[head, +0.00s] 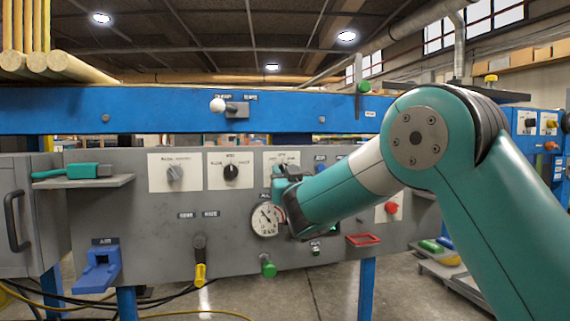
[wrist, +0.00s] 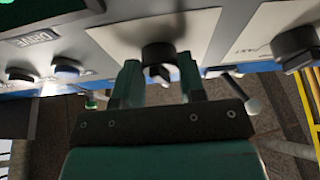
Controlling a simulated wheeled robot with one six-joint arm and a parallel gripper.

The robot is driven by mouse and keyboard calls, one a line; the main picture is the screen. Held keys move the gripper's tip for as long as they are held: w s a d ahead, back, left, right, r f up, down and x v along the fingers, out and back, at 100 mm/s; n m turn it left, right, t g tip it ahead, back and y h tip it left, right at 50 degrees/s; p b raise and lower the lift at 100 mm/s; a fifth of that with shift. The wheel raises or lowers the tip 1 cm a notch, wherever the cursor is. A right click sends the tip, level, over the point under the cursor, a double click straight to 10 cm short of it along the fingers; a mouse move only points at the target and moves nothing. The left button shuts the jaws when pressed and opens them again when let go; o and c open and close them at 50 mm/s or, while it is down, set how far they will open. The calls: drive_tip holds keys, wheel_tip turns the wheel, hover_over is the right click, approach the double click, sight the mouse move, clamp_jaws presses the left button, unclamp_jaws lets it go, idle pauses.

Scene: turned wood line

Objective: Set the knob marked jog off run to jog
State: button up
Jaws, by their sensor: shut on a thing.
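A dark knob (wrist: 158,53) sits on a pale plate (wrist: 112,35) in the wrist view. My gripper (wrist: 158,76) has its two green fingers on either side of this knob and is shut on it. In the head view my gripper (head: 281,174) is at the third pale plate (head: 270,159) from the left and covers most of its knob. The plate's lettering is too small or hidden to read in full, and I cannot tell which mark the knob points to.
A gauge (head: 265,219) is below my gripper. A blue button (head: 320,168) and a red knob (head: 391,208) are to the right. A shelf (head: 85,181) juts out at left.

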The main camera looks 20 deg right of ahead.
drive_tip(key=shift+r+n+y+p, duration=0.2)
drive_tip(key=shift+n+y+p, duration=0.3)
drive_tip(key=shift+n+p, duration=0.65)
drive_tip(key=shift+r+n+y+p, duration=0.15)
drive_tip(key=shift+n+y+p, duration=0.45)
drive_tip(key=shift+p, duration=1.05)
drive_tip(key=shift+d+n+p, duration=0.1)
drive_tip(key=shift+n+p, duration=0.15)
drive_tip(key=shift+p, duration=0.45)
drive_tip(key=n+p, duration=0.1)
drive_tip(key=p, duration=0.2)
drive_tip(key=shift+w+r+g+y, duration=0.1)
drive_tip(key=shift+r+g+y, duration=0.05)
drive_tip(key=shift+g+y, duration=0.15)
drive_tip(key=p, duration=0.4)
drive_tip(key=shift+r+n, duration=0.1)
drive_tip(key=shift+n, duration=0.3)
drive_tip(key=shift+n+y+p, duration=0.3)
drive_tip(key=shift+p, duration=0.8)
drive_tip(key=n+p, duration=0.1)
drive_tip(key=p, duration=0.5)
drive_tip(key=shift+w+r, duration=0.1)
drive_tip(key=p, duration=0.4)
drive_tip(key=shift+f+n+g+y, duration=0.2)
drive_tip(key=shift+n+g+y, duration=0.1)
drive_tip(key=shift+n+y, duration=0.1)
drive_tip(key=p, duration=0.3)
drive_tip(key=shift+f+n, duration=0.4)
drive_tip(key=shift+s+f, duration=0.1)
drive_tip(key=shift+s, duration=0.1)
